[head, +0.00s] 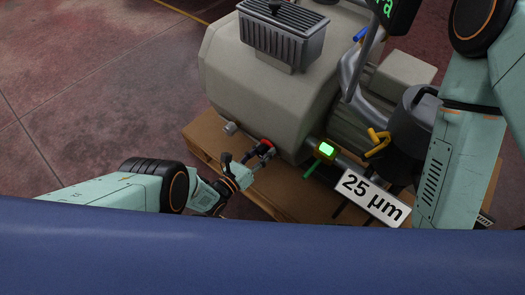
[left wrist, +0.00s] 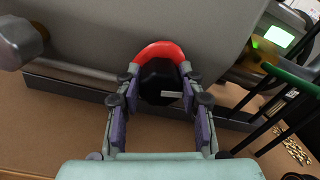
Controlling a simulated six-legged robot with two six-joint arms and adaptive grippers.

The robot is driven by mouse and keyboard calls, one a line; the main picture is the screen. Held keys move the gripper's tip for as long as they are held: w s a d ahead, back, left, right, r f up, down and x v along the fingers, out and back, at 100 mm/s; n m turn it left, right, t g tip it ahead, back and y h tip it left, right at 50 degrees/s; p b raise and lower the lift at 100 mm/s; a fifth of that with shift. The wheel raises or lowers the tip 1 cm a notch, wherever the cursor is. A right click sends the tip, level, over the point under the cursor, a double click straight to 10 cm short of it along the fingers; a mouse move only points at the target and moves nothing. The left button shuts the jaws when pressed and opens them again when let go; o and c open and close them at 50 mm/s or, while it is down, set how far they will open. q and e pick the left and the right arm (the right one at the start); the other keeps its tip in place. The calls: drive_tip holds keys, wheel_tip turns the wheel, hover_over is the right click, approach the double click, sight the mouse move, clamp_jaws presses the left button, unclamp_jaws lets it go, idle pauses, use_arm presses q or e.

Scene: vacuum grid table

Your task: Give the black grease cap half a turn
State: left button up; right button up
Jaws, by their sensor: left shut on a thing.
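The black grease cap (left wrist: 158,78) shows in the left wrist view, with a red collar (left wrist: 157,50) arching around its far side and a short pale mark on its face. My left gripper (left wrist: 160,92) is shut on the cap, one finger on each side. In the head view my left gripper (head: 244,160) is low at the front of the grey machine, by the red collar (head: 266,143). The cap is small and partly hidden by the fingers there. My right arm comes in from the right, but its gripper does not show.
The grey machine body (head: 255,95) stands on a brown pallet-like base (head: 205,142). A grey fitting (head: 231,128) sticks out left of the cap. A green-lit gauge (head: 326,149), yellow handle (head: 378,140) and "25 µm" sign (head: 370,197) are on the right. Floor at left is clear.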

use_arm(q)
drive_tip(key=shift+m, duration=0.9)
drive_tip(key=shift+f, duration=0.1)
drive_tip(key=o, duration=1.2)
drive_tip(key=shift+c, duration=0.2)
drive_tip(key=shift+s, duration=0.1)
drive_tip(key=v, duration=0.7)
drive_tip(key=shift+a, duration=0.15)
drive_tip(key=shift+s, duration=0.15)
